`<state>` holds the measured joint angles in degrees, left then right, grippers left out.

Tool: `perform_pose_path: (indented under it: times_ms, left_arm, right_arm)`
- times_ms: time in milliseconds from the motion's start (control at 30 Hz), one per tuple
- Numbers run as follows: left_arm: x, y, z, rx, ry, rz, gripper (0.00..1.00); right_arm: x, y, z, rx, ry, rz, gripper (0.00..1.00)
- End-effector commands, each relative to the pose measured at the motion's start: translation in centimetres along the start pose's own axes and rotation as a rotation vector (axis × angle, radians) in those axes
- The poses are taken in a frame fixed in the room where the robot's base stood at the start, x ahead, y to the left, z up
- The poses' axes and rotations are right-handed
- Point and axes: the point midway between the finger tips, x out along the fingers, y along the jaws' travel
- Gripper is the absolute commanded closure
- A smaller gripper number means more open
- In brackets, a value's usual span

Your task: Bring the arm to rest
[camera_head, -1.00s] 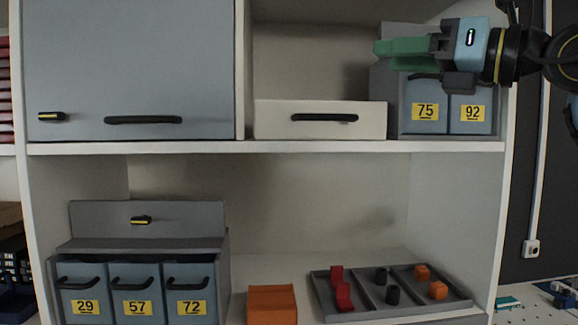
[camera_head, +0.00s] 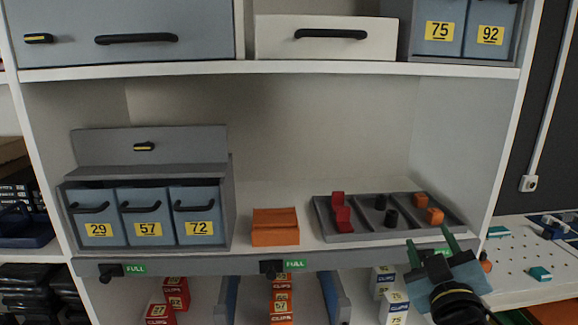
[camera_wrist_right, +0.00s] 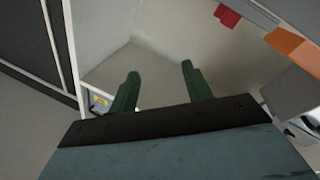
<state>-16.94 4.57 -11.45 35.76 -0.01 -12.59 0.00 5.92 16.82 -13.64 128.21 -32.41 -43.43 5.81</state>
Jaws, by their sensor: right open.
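My right gripper (camera_head: 428,239) is low at the right in the head view, in front of the shelf's front edge and near the right end of the grey tray (camera_head: 350,237). Its two green fingers are spread apart, with nothing between them. In the right wrist view, the open fingers (camera_wrist_right: 158,72) also show empty, with pale shelf surfaces beyond them. My left gripper is in neither view.
The tray holds red, black and orange pieces. An orange block (camera_head: 275,234) and blue bins (camera_head: 147,232) numbered 29, 57 and 72 stand to its left. Clips boxes (camera_head: 281,303) sit below. A pegboard table (camera_head: 535,255) is at the right.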

Motion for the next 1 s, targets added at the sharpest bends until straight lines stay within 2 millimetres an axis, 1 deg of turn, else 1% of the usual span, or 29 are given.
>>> perform_pose_path:
  times_ms: [33, 67, 100, 167, 200, 267, 300, 367, 400, 467, 500, 667, 700, 733, 767, 867, 1000]
  left_arm:
    - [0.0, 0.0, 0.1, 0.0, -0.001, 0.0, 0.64]
    - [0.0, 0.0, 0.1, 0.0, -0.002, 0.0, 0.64]
    - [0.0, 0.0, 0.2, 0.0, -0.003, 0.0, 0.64]
    - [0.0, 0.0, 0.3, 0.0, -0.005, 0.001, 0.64]
    - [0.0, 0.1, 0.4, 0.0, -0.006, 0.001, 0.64]
    - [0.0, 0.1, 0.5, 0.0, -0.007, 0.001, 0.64]
    - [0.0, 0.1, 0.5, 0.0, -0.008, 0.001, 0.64]
    - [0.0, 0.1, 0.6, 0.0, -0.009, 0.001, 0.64]
    - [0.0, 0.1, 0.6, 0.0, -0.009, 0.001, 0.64]
    - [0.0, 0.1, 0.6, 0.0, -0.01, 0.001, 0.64]
    - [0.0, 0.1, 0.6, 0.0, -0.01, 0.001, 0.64]
    - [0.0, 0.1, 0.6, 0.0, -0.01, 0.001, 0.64]
    - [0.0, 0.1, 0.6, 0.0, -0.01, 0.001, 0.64]
    - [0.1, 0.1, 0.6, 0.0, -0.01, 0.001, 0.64]
    - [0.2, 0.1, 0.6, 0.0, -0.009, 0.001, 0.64]
    - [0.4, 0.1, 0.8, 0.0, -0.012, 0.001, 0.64]
    - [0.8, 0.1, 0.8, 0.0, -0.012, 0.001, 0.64]
  right_arm:
    - [-1.9, -1.7, 3.4, 0.046, -0.126, -0.055, 0.51]
    - [-3.1, -2.6, 5.2, 0.069, -0.199, -0.087, 0.51]
    - [-4.8, -3.8, 7.5, 0.1, -0.293, -0.131, 0.51]
    - [-7.8, -5.5, 10.6, 0.141, -0.434, -0.197, 0.51]
    - [-9.8, -6.6, 12.4, 0.164, -0.524, -0.241, 0.51]
    - [-13.0, -8.1, 14.6, 0.194, -0.648, -0.306, 0.51]
    - [-15.1, -8.9, 15.8, 0.21, -0.724, -0.346, 0.51]
    - [-18.0, -9.9, 17.2, 0.231, -0.824, -0.4, 0.51]
    - [-19.9, -10.4, 17.9, 0.243, -0.883, -0.435, 0.51]
    - [-22.5, -11.2, 18.8, 0.258, -0.966, -0.485, 0.51]
    - [-24.2, -11.6, 19.2, 0.266, -1.017, -0.516, 0.51]
    - [-30.7, -12.7, 20.2, 0.297, -1.206, -0.636, 0.51]
    - [-32.3, -12.9, 20.3, 0.303, -1.251, -0.667, 0.51]
    - [-32.4, -13.3, 20.9, 0.303, -1.261, -0.674, 0.51]
    - [-32.1, -14.0, 21.7, 0.3, -1.259, -0.672, 0.51]
    - [-31.8, -15.8, 24.0, 0.295, -1.266, -0.674, 0.51]
    - [-32.0, -18.4, 27.5, 0.29, -1.281, -0.681, 0.51]
